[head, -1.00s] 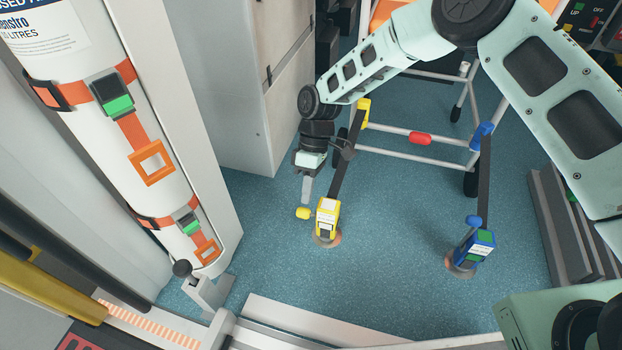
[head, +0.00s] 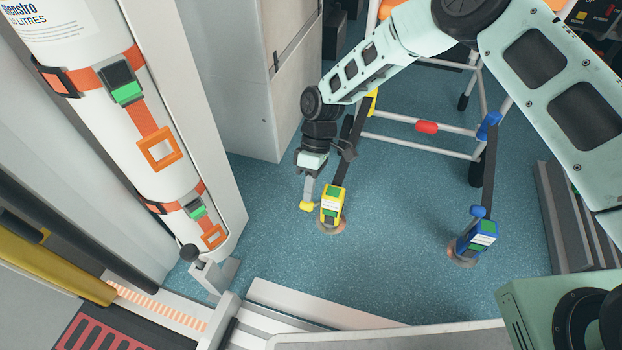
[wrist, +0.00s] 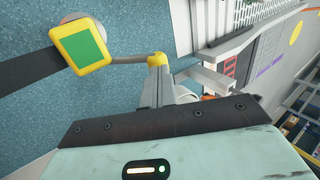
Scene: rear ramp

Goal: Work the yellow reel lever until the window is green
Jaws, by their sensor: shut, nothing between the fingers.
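The yellow reel (head: 332,203) stands on a round floor plate, with a dark strap running up from it to the frame behind. Green shows on its face in the head view, and a green square panel fills its yellow face in the wrist view (wrist: 85,50). Its lever sticks out to the left and ends in a yellow knob (head: 306,206), seen also in the wrist view (wrist: 157,59). My gripper (head: 308,196) is shut and empty, pointing down with its tips at the knob. It appears to touch the knob from above, not grip it.
A blue reel (head: 475,242) with its own strap stands to the right. A white-railed wheeled frame (head: 395,140) is behind. A strapped white cylinder (head: 150,130) and a grey cabinet (head: 245,90) are at left. Blue floor between the reels is clear.

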